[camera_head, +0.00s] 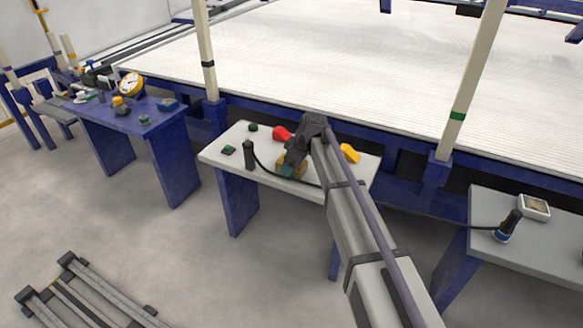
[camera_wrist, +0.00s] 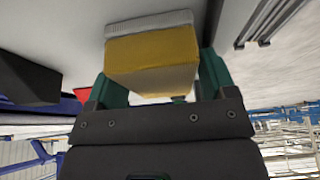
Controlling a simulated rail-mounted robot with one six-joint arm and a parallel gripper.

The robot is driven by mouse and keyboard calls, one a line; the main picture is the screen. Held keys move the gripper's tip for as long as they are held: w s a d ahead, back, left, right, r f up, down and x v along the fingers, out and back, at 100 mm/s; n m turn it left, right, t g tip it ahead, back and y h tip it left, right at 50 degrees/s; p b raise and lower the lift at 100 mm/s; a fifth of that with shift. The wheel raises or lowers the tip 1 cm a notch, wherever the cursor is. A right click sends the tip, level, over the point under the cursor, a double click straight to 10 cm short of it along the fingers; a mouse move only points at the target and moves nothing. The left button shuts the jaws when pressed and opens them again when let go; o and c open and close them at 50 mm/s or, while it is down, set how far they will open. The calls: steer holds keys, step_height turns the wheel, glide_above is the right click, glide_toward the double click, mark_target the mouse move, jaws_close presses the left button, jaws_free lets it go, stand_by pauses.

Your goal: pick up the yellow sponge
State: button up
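The yellow sponge (camera_wrist: 152,60) has a whitish layer on its far side. In the wrist view it lies between the two green fingers of my gripper (camera_wrist: 155,82) and nearly fills the gap. I cannot tell whether both fingers press on it. In the head view my gripper (camera_head: 289,168) is low over the middle grey-topped table (camera_head: 225,155), at the sponge (camera_head: 299,166), which is partly hidden by the gripper. I cannot tell whether the sponge rests on the table or is lifted.
A black upright tool (camera_head: 249,155) with a cable stands left of my gripper. A red item (camera_head: 282,134), a yellow-orange item (camera_head: 350,153) and small dark green items (camera_head: 229,150) lie around it. A blue table (camera_head: 130,112) stands left, another grey table (camera_head: 545,240) right.

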steer(key=c, duration=0.6)
steer(key=shift+c, duration=0.2)
step_height(320, 180, up, 10)
steer(key=p, duration=1)
steer(key=shift+r, duration=0.2)
steer(key=shift+f, duration=0.2)
